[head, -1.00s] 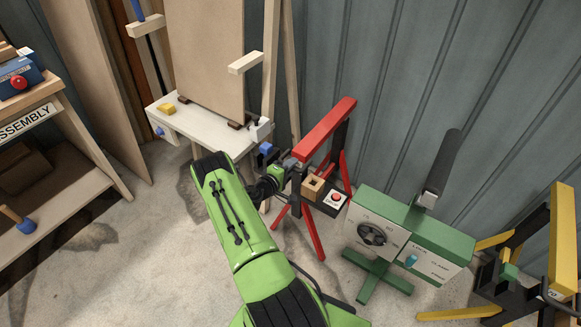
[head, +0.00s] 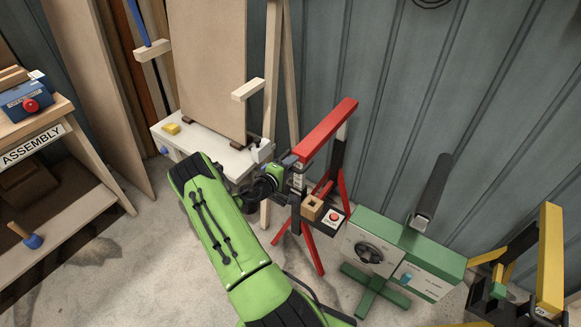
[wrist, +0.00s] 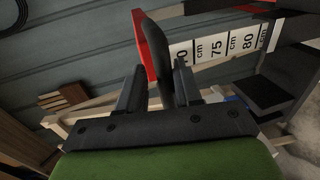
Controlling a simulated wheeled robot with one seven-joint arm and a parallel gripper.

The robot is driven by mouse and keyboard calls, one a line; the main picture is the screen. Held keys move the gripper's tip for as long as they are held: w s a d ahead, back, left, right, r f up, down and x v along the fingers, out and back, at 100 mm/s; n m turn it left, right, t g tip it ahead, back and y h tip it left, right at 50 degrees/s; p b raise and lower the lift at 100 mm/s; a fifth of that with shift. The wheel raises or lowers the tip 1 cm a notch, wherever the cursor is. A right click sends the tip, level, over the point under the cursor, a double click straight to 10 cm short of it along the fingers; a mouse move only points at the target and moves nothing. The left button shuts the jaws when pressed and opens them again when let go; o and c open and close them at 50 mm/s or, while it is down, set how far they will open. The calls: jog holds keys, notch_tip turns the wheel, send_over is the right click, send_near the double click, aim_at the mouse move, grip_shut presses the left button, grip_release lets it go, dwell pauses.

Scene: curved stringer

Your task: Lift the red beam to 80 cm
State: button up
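The red beam (head: 328,128) sits on top of a red-legged stand (head: 312,248). A pale stretch of post shows under its far end. My gripper (head: 287,166) is at the beam's near end. In the wrist view the beam's red end (wrist: 143,45) shows beside a dark rounded handle (wrist: 158,52). The fingers of my gripper (wrist: 157,92) stand on both sides of this handle and appear closed on it; the exact contact is partly hidden. A white scale (wrist: 222,46) at right of the fingers shows 75 and 80 cm. No clear pointer shows on it.
A small box with a red button (head: 334,216) is on the stand. A green machine (head: 408,245) stands to the right, a yellow stand (head: 549,260) farther right. A white-topped table (head: 205,145) with an upright board is behind left, a workbench (head: 75,135) at far left.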

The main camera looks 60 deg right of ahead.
jog(key=shift+o, duration=0.4)
jog(key=shift+a, duration=0.15)
jog(key=p+v, duration=0.1)
jog(key=v, duration=1.4)
jog(key=shift+a+p, duration=0.2)
jog(key=shift+p, duration=0.2)
